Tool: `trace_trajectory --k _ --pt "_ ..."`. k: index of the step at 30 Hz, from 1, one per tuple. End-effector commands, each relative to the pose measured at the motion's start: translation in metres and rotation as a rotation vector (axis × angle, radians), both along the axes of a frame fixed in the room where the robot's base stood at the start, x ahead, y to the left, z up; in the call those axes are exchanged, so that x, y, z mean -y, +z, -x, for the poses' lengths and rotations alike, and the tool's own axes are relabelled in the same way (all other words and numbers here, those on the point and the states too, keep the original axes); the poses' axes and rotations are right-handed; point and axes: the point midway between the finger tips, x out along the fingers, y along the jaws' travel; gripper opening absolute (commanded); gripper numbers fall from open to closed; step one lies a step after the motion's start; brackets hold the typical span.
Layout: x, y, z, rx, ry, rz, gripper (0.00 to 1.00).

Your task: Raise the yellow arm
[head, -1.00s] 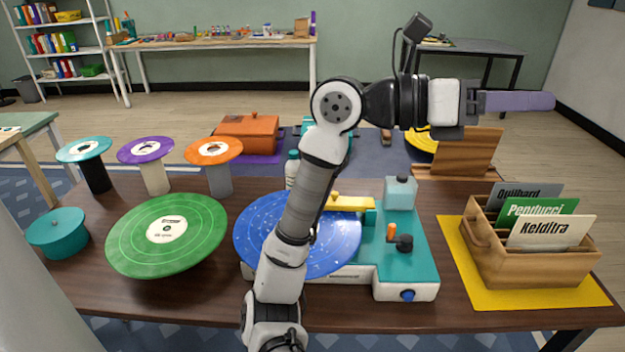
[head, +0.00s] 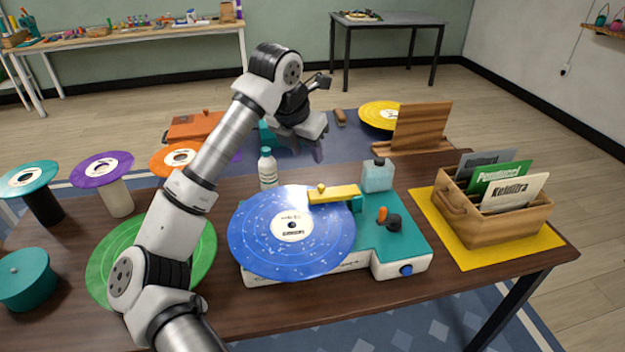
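The yellow arm (head: 338,194) belongs to a teal and white record player (head: 405,236). It lies nearly flat, with its free end over the back edge of the speckled blue record (head: 258,240) and a small yellow knob on top. Whether it touches the record I cannot tell. My gripper (head: 318,153) hangs in the air above and behind the yellow arm, its purple fingers pointing down and apart from it. The fingers are small and partly hidden by the gripper body, so their opening does not show. I see nothing held.
A white bottle (head: 267,168) stands behind the blue record. A pale blue container (head: 378,175), orange lever (head: 382,214) and dark crank are near the yellow arm's right side. A wooden record crate (head: 490,225) stands right. A green record (head: 110,265) lies left, partly behind my arm.

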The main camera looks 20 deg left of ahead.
Motion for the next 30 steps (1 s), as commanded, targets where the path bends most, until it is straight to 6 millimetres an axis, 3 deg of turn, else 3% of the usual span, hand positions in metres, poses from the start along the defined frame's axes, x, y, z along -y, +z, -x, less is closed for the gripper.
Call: trace_trajectory --k 18,24,30 --pt "0.01 -0.103 -0.043 0.001 -0.002 0.006 0.39" --pt "0.011 -0.119 -0.049 0.002 -0.004 0.004 0.39" --pt "0.011 -0.122 -0.05 0.003 -0.004 0.003 0.39"
